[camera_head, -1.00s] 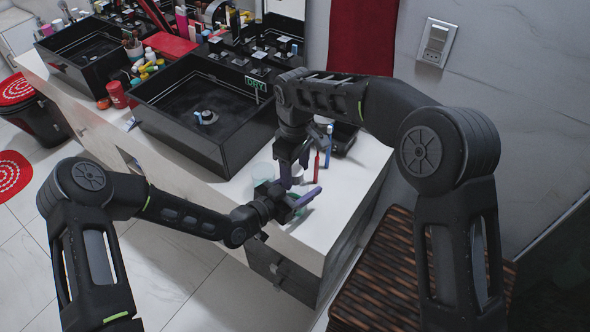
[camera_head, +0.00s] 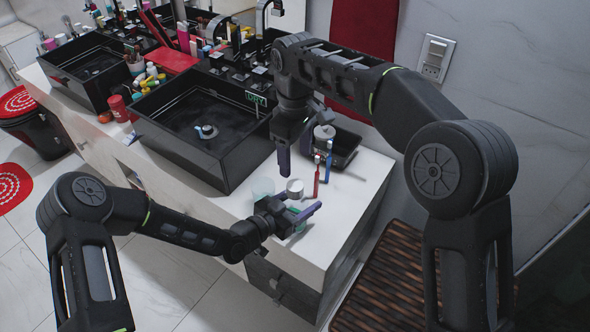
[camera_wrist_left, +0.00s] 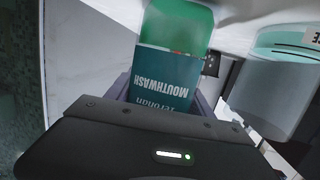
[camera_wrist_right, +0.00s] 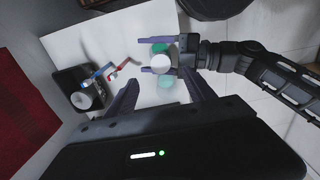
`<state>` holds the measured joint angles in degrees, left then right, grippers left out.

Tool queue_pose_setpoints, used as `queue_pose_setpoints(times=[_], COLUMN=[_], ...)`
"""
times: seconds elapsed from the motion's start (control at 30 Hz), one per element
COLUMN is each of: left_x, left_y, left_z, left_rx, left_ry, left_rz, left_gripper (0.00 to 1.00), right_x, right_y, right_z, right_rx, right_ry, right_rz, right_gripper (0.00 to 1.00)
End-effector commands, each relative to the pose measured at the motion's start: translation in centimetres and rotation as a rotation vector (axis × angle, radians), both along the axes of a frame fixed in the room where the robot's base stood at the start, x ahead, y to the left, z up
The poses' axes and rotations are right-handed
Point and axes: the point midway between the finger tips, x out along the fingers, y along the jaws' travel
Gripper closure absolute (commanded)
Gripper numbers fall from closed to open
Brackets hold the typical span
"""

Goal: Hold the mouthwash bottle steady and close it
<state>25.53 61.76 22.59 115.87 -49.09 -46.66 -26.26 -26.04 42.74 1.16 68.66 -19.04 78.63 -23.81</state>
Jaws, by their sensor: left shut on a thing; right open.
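The mouthwash bottle (camera_wrist_left: 170,75) is green with a dark teal label, upside down in the left wrist view. My left gripper (camera_head: 296,212) is shut around its body at the counter's front right corner. Green parts of it show beside the fingers in the head view (camera_head: 299,227). A white round cap (camera_head: 294,187) appears at the bottle's top; it also shows in the right wrist view (camera_wrist_right: 159,64). Whether it is fully seated cannot be told. My right gripper (camera_head: 294,150) is open and empty, above and behind the cap, its fingers pointing down, apart from it.
A clear cup (camera_head: 262,188) stands close to the left of the bottle. Red (camera_head: 317,176) and blue (camera_head: 328,162) toothbrushes and a dark tray (camera_head: 345,148) are behind right. A black sink (camera_head: 190,150) is to the left. The counter's front edge is near.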

Motion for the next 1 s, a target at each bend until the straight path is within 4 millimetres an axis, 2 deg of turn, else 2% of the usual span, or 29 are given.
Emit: queue_pose_setpoints(times=[0.17,0.43,0.47,0.77,1.0], left_x=[0.0,0.0,0.0,0.0,0.0], left_y=[0.0,0.0,0.0,0.0,0.0], left_z=[0.0,0.0,0.0,0.0,0.0], left_rx=[0.0,0.0,0.0,0.0,0.0], left_ry=[0.0,0.0,0.0,0.0,0.0], left_rz=[-0.001,-0.001,-0.001,-0.001,0.0], left_gripper=[1.0,1.0,0.37,0.14,0.14], right_x=[0.0,0.0,0.0,0.0,0.0], right_y=[0.0,0.0,0.0,0.0,0.0], right_z=[1.5,1.6,1.6,1.6,1.6], right_rx=[0.001,0.0,0.0,0.0,0.0], right_ry=[-0.003,-0.001,-0.001,-0.001,-0.001], right_rz=[0.0,0.0,0.0,0.0,0.0], right_gripper=[0.37,0.37,0.37,0.37,0.37])
